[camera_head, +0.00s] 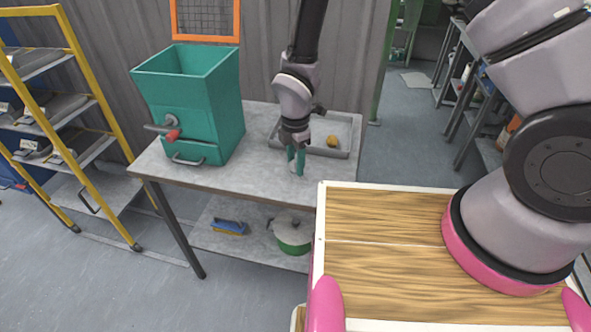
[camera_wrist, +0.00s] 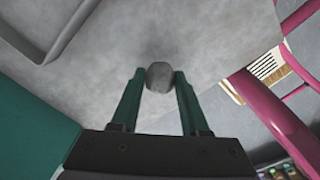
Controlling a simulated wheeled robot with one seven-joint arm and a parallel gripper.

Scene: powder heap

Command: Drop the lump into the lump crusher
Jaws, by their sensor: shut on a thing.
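The lump (camera_wrist: 159,77) is a small grey rounded piece, held between my fingertips in the wrist view. In the head view I cannot make it out among the fingers. My gripper (camera_head: 296,163) is shut on it, with green fingers pointing down over the front part of the grey table, right of the crusher. It also shows in the wrist view (camera_wrist: 158,82). I cannot tell whether the lump touches the table. The lump crusher (camera_head: 225,118) is a teal, open-topped hopper with a red-knobbed crank, standing on the table's left half. Its inside bottom is hidden.
A shallow grey tray (camera_head: 345,153) with a small yellow-brown thing (camera_head: 332,141) lies behind and right of my gripper. The table (camera_head: 262,178) is bare between crusher and tray. A blue brush (camera_head: 230,228) and a green pot (camera_head: 293,238) sit on the lower shelf. An orange-framed screen (camera_head: 205,38) is behind.

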